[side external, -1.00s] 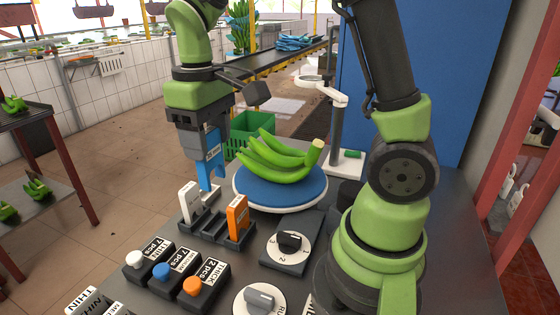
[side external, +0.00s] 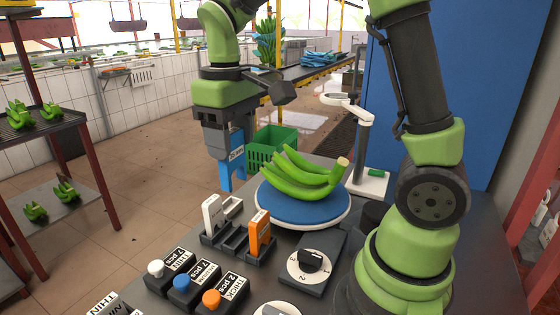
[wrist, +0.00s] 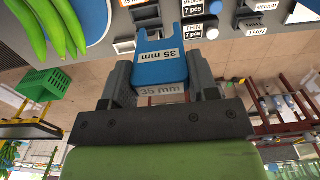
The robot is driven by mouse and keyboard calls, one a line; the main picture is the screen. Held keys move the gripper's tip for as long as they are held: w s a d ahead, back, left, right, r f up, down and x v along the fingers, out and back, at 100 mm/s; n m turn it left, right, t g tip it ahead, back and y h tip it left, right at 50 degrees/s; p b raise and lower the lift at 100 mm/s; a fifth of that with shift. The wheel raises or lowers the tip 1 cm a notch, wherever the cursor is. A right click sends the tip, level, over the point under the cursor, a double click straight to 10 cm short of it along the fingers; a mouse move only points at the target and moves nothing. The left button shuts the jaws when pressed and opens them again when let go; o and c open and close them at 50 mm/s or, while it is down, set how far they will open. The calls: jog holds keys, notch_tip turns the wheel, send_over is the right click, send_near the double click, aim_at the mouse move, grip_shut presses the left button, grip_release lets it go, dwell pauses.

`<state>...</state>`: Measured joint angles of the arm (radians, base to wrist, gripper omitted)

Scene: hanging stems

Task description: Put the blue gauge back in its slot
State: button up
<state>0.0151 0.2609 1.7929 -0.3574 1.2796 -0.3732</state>
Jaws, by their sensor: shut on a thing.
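The blue gauge (side external: 233,163), a forked plate marked 35 mm, is held upright with its prongs down. My gripper (side external: 222,142) is shut on its upper part. In the wrist view the gauge (wrist: 160,62) sits between both fingers of my gripper (wrist: 160,80). The gauge is in the air, appearing above and behind the dark slotted rack (side external: 235,243), apart from it. The rack holds a white gauge (side external: 211,214) at its left end and an orange gauge (side external: 259,233) at its right end. The middle slot between them is empty.
Green bananas (side external: 305,175) lie on a round blue-topped stand (side external: 290,209) right of the rack. A dial (side external: 310,262) and several button boxes (side external: 182,284) stand in front. A green crate (side external: 272,143) is behind. A white stand (side external: 365,130) rises at the back right.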

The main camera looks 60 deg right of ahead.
jog(key=w+d+f, duration=0.2)
jog(key=f, duration=0.6)
jog(key=w+d+f, duration=0.2)
jog(key=f, duration=0.5)
jog(key=shift+w+d+f, duration=0.15)
jog(key=shift+d+f, duration=0.15)
jog(key=shift+f, duration=0.1)
jog(key=shift+f, duration=0.1)
jog(key=shift+f, duration=1.35)
jog(key=o, duration=1)
jog(key=shift+c, duration=0.2)
